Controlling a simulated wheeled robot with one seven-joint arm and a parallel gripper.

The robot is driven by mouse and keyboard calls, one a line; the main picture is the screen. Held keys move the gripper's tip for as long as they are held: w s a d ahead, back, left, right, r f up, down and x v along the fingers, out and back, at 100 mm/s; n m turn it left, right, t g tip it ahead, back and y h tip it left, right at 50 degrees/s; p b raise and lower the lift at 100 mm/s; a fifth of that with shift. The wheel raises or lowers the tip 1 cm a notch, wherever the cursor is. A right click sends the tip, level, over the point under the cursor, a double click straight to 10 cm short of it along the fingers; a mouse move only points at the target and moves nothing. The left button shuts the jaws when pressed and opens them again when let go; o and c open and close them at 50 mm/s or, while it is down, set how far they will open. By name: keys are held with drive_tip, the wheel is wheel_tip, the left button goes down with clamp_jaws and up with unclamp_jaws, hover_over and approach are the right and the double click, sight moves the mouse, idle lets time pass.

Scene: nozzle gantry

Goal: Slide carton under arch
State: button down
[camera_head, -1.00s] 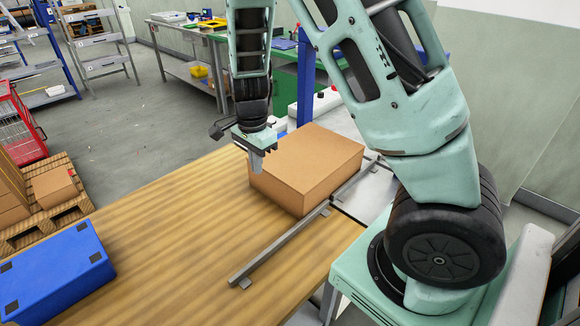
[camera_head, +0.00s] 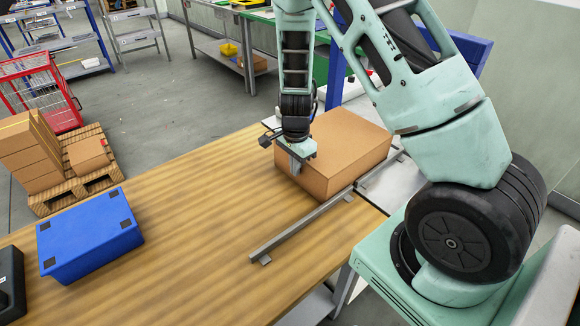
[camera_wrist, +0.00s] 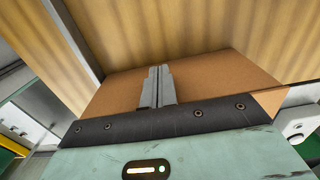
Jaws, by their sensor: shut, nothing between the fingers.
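A brown closed carton (camera_head: 345,140) lies flat near the far right end of the wooden table, alongside a low metal rail (camera_head: 300,228). It also shows in the wrist view (camera_wrist: 215,82). My gripper (camera_head: 294,172) is shut and empty, pointing down at the carton's left end face; its two fingers (camera_wrist: 160,70) are together in the wrist view. I cannot tell whether they touch the carton. A blue post (camera_head: 335,82) and a blue beam (camera_head: 468,52) beyond the carton seem to belong to the arch, which my arm largely hides.
A blue box (camera_head: 90,235) stands on the table's left part, with a black case (camera_head: 10,285) at the left edge. The tabletop between the blue box and the rail is clear. Stacked cartons (camera_head: 30,145) sit on a floor pallet.

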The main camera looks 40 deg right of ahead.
sight(327, 142)
drive_tip(key=d, duration=0.6)
drive_tip(key=d+b, duration=0.1)
drive_tip(key=d, duration=0.5)
drive_tip(key=shift+w+d, duration=0.2)
drive_tip(key=shift+d, duration=0.05)
drive_tip(key=shift+a, duration=0.15)
